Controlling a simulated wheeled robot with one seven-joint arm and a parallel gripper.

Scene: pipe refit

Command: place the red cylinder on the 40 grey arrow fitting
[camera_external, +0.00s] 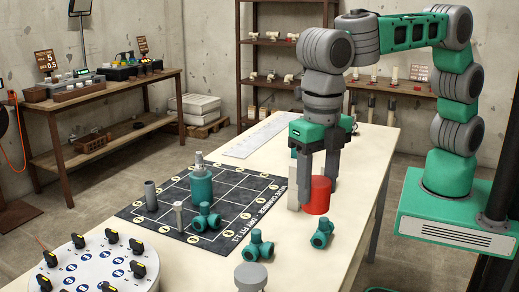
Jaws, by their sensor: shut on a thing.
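The red cylinder (319,198) is upright at the right side of the pale table. My gripper (318,190) points straight down, with its fingers shut on the cylinder. The cylinder's base looks at or very near the tabletop; I cannot tell whether it touches. Teal fittings stand on the table: one on the black mat (207,217), one near the mat's front corner (257,246), and one in front of the cylinder (322,233). No 40 mark or grey arrow is readable, so I cannot tell which is the named fitting.
A pale block (293,196) stands just left of the cylinder. The black gridded mat (140,212) holds a larger teal piece (201,186) and grey posts (151,196). A grey capped piece (251,277) and a round white panel with black knobs (95,262) are in front.

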